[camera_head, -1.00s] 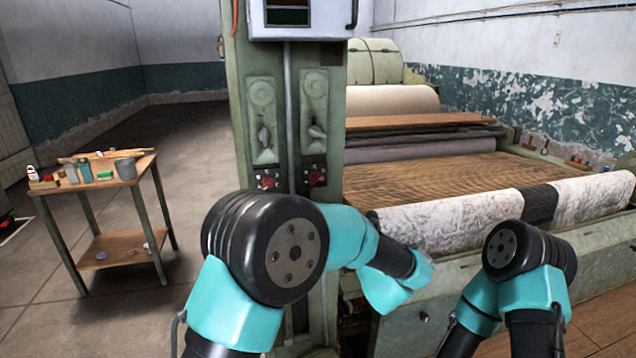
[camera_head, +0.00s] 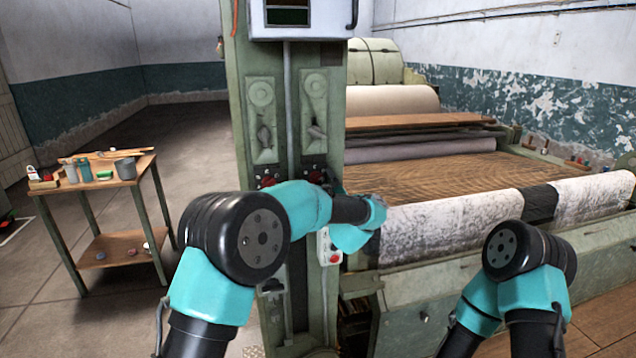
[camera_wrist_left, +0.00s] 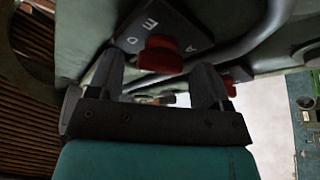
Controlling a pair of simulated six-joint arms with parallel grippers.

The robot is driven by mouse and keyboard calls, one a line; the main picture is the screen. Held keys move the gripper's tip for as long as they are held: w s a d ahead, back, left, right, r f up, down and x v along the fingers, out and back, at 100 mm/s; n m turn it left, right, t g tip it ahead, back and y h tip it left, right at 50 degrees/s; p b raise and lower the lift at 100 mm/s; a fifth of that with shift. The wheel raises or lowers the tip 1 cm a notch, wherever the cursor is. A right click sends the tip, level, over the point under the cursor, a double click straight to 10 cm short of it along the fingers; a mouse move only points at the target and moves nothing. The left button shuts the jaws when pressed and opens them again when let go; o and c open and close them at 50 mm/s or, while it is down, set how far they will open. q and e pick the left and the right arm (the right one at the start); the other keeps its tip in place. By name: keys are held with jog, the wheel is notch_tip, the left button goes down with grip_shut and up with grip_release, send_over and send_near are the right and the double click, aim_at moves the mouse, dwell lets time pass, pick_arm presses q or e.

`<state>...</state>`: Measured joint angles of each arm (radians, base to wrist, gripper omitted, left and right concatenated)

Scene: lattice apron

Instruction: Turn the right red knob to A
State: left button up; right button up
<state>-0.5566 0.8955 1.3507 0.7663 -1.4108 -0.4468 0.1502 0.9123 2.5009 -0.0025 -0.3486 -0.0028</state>
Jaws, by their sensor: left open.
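The right red knob (camera_head: 314,176) sits on the green column in the head view, with the arm just below and right of it. In the left wrist view a red knob (camera_wrist_left: 162,53) stands on a dark plate (camera_wrist_left: 160,24) with pale letters, among them A and E. My left gripper (camera_wrist_left: 160,88) is open, its fingers apart on either side of this knob's line, with no visible grip. Which way the knob points is unclear. My right gripper is out of view.
The left red knob (camera_head: 267,183) is close by; a second red knob (camera_wrist_left: 231,86) shows beyond one finger in the wrist view. Grey levers (camera_head: 316,132) stick out above. A white box with a red button (camera_head: 334,257) is below.

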pick_arm(q)
jog(key=shift+w+a+r, duration=0.15)
jog(key=shift+w, duration=0.2)
jog(key=shift+c, duration=0.2)
jog(key=c, duration=0.9)
